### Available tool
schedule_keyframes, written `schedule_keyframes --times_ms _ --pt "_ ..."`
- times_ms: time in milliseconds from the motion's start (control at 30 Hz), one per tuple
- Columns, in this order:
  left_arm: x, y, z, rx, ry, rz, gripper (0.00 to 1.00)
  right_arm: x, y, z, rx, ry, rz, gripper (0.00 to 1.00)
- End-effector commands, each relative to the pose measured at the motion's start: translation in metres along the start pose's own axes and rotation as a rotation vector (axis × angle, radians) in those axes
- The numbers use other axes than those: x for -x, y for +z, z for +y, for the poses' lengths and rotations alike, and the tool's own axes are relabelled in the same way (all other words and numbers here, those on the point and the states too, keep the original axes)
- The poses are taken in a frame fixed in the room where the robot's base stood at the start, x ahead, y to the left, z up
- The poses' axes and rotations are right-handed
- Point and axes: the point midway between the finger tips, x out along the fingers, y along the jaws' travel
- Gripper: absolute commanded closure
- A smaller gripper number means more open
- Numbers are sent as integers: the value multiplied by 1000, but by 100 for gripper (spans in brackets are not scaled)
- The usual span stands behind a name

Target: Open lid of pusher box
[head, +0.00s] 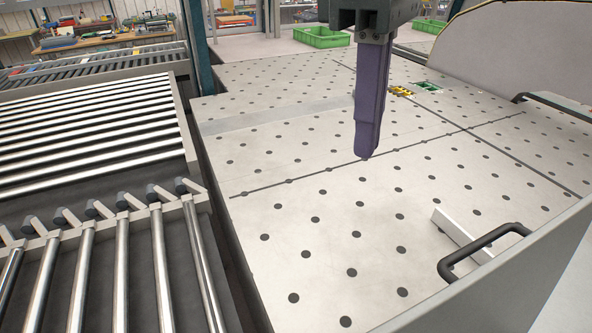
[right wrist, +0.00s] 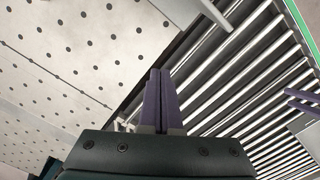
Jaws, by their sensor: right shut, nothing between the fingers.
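My right gripper (head: 366,154) hangs from the top of the head view, with its purple fingers pointing down over the perforated table (head: 300,225). Its fingers are together and empty; they also show closed in the right wrist view (right wrist: 160,72). Two purple bars at the right edge of the right wrist view look like my left gripper (right wrist: 303,101), but only part shows. A pale panel (head: 530,265) with a black handle (head: 483,250) stands at the lower right, apart from my right gripper. I cannot tell which part is the pusher box lid.
A roller conveyor (head: 90,130) lies to the left, with separate rollers in front. A second black handle (head: 555,103) is at the right. A white bar (head: 462,234) lies near the front handle. A green crate (head: 322,37) stands behind. The perforated tabletop is mostly clear.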

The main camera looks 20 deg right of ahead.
Motion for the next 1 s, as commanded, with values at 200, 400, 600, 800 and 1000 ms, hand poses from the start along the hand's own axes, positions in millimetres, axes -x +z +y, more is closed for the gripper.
schedule_keyframes --times_ms 200,400,600,800,1000 --pt "-30 10 1 0 0 0 50 2 9 -57 -344 34 136 100" --pt "-40 13 2 2 1 0 50 2 27 -85 -539 23 194 100" --pt "-41 12 4 7 6 1 50 -5 31 -91 -592 15 201 100" --pt "-36 11 4 10 8 1 50 -35 26 -88 -594 16 195 100" --pt "-26 8 4 10 8 1 50 -77 18 -84 -594 18 196 100"
